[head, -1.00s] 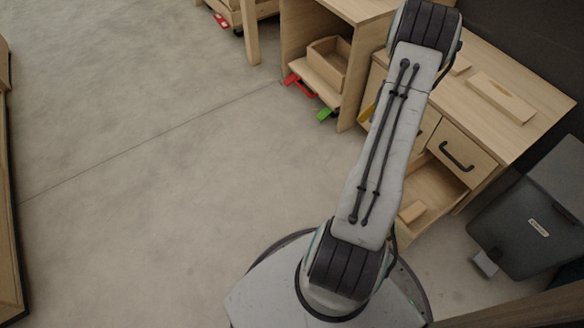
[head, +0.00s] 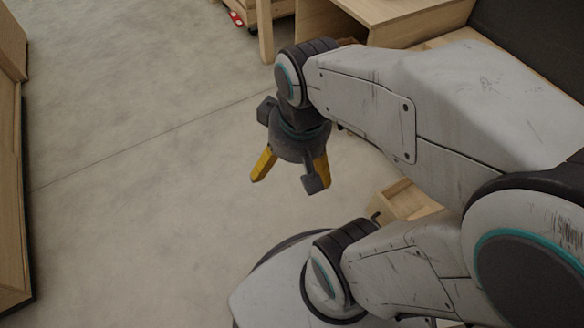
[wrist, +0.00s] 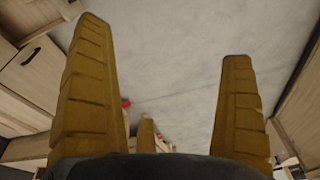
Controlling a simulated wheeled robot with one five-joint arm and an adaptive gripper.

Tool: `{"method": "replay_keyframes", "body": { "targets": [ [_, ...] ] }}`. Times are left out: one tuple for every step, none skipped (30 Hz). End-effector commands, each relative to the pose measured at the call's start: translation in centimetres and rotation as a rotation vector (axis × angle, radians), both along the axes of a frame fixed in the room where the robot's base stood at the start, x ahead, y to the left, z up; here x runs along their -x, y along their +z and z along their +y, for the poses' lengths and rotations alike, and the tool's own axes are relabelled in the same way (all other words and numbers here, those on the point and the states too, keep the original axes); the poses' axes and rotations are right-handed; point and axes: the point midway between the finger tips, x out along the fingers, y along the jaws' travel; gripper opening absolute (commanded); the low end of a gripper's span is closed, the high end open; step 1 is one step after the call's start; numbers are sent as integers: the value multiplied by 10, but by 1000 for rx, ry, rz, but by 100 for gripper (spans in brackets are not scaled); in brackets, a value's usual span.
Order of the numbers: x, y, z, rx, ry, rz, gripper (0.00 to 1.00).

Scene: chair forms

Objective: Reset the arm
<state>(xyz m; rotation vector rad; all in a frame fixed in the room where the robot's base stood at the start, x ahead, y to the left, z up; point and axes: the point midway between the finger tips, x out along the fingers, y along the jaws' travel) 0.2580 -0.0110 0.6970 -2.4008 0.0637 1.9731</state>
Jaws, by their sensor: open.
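My gripper (head: 291,172) hangs from the end of my folded arm in the head view, over bare grey floor. Its two yellow fingers are spread apart and point down. In the wrist view, the fingers of my gripper (wrist: 168,70) stand wide apart with nothing between them but floor and distant furniture. It touches nothing.
A wooden desk (head: 400,18) stands at the top of the head view, partly hidden behind my arm. A wooden drawer or box (head: 408,202) shows below my arm. A wooden cabinet (head: 12,180) lines the left edge. The floor (head: 130,130) between is clear.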

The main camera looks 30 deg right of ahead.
Motion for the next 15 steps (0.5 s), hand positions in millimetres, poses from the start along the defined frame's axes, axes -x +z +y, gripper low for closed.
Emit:
{"method": "replay_keyframes", "body": {
  "targets": [
    [7,0,4,1,23,-5,98],
    [10,0,6,1,33,-6,98],
    [13,0,8,1,43,-7,98],
    [14,0,9,1,49,-8,98],
    [16,0,10,1,53,-8,98],
    [17,-1,10,2,57,-9,98],
    [18,-1,11,1,59,-9,98],
    [19,-1,11,1,61,-9,98],
    [19,-1,11,2,62,-9,98],
    [19,-1,11,2,62,-9,98],
    [19,-1,11,2,62,-9,98],
    [19,-1,11,1,61,-9,98],
    [19,-1,11,1,61,-9,98],
    [19,-1,11,1,61,-9,98],
    [19,-1,11,1,60,-9,98]
  ]
}}
